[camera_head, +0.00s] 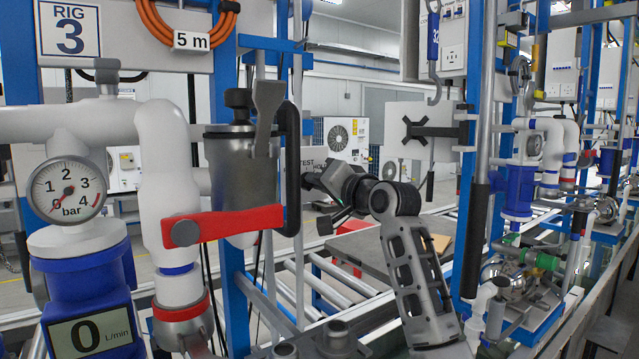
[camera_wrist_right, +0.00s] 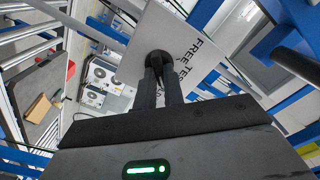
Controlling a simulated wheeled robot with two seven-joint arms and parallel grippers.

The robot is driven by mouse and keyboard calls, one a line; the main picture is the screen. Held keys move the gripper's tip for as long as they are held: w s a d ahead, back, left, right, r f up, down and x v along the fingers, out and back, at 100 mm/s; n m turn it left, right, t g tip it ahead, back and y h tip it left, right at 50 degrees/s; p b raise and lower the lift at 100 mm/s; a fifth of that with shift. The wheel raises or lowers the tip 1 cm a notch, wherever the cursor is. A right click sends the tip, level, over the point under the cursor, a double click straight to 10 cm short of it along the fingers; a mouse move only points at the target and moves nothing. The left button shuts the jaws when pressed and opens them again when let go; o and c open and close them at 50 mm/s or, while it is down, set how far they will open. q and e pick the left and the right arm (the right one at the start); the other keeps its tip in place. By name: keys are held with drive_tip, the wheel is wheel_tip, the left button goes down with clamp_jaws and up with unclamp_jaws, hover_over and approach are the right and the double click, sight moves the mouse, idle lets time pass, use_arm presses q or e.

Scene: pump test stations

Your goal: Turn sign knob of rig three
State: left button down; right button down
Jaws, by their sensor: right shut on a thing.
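The rig three plate (camera_head: 70,28) hangs at the upper left of the head view. A white sign with lettering (camera_head: 312,163) shows partly behind the grey canister and black handle. The dark round sign knob (camera_wrist_right: 158,60) sits on the plate. My right gripper (camera_head: 309,182) reaches in from the right behind the black handle. Its two fingers (camera_wrist_right: 160,84) are shut on the knob. The knob is hidden in the head view. My left gripper is not in view.
The grey canister (camera_head: 240,175) with its black handle (camera_head: 292,160) stands close left of my right gripper. A red lever (camera_head: 225,225) lies below it. A neighbouring rig's plate with a black cross-shaped knob (camera_head: 430,130) stands to the right. A roller conveyor (camera_head: 335,290) runs below.

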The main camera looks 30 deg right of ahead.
drive_tip(key=shift+f, duration=0.1)
drive_tip(key=c, duration=1.5)
unclamp_jaws()
